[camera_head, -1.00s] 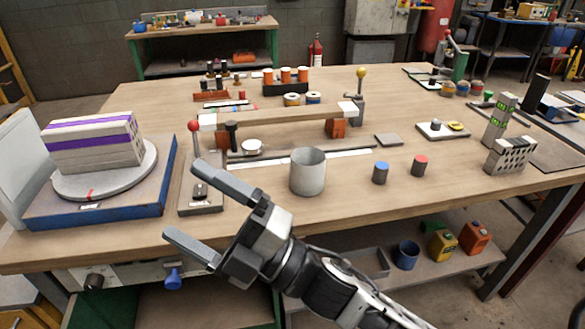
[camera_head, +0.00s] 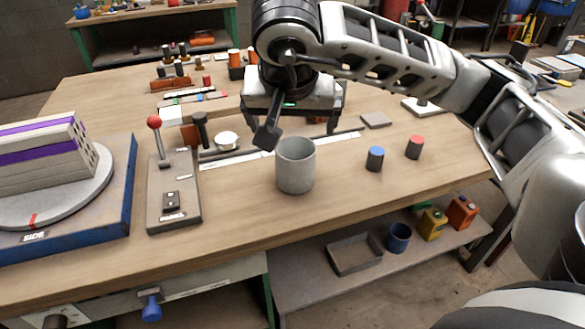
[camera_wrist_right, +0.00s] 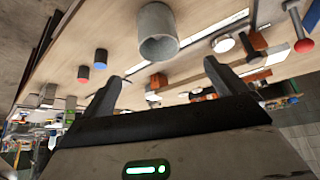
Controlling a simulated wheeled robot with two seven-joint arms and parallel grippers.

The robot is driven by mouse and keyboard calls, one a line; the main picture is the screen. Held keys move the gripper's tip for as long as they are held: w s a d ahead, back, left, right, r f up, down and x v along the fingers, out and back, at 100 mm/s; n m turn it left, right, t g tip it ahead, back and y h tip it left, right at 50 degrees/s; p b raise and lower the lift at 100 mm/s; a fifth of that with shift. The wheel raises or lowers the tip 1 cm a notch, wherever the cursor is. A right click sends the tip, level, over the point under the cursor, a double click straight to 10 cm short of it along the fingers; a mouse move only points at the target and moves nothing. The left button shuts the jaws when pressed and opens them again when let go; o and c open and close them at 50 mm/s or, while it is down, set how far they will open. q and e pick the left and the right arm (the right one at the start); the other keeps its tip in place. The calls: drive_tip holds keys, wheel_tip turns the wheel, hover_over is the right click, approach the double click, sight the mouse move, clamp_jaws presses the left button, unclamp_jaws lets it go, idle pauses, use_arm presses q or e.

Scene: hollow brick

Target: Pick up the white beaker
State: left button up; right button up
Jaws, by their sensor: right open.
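The white beaker (camera_head: 296,168), a pale grey open-topped cup, stands upright on the wooden table (camera_head: 240,225) near its front edge. My right gripper (camera_head: 301,128) hangs above and just behind it in the head view, fingers pointing down. Its jaws are open and empty, with one finger close to the beaker's upper left rim; I cannot tell whether they touch. In the right wrist view the beaker (camera_wrist_right: 158,35) shows its open mouth beyond the gap between the two fingers (camera_wrist_right: 160,85). My left gripper is not in view.
Blue-topped (camera_head: 375,158) and red-topped (camera_head: 414,147) cylinders stand right of the beaker. A red-knobbed lever plate (camera_head: 172,200) and a turntable on a blue base (camera_head: 125,190) lie left. A white strip (camera_head: 225,161) runs behind. The table in front of the beaker is clear.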

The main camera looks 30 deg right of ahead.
approach(295, 155)
drive_tip(key=s+f, duration=0.1)
drive_tip(key=shift+s+a+f+x, duration=0.1)
drive_tip(key=shift+a+x, duration=0.05)
drive_tip(key=shift+x, duration=1.25)
drive_tip(key=shift+s+a+f+x, duration=0.1)
drive_tip(key=shift+a+x, duration=0.1)
drive_tip(key=shift+x, duration=1.2)
drive_tip(key=c, duration=1.1)
drive_tip(key=shift+r, duration=0.1)
drive_tip(key=shift+c, duration=0.9)
drive_tip(key=shift+r, duration=0.1)
